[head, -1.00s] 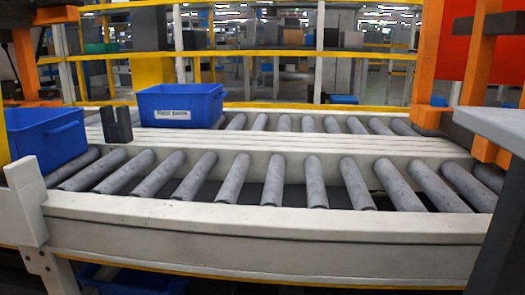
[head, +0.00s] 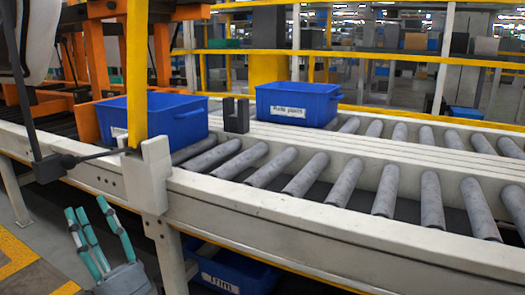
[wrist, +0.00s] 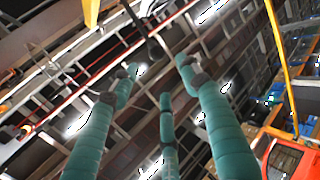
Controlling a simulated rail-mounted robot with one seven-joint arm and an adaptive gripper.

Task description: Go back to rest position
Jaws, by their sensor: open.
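My gripper (head: 86,212) shows at the lower left of the head view, with teal fingers pointing up. It is beside the near side of the conveyor, left of the white post, and apart from it. In the wrist view, its three teal fingers (wrist: 158,76) are spread open with nothing between them. The wrist view looks up at the ceiling beams.
A blue bin (head: 180,122) stands on the near roller lane at left. Another labelled blue bin (head: 297,104) is on the far lane. A white post (head: 150,178) with a yellow upright rises near my gripper. A blue bin (head: 232,270) sits under the conveyor.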

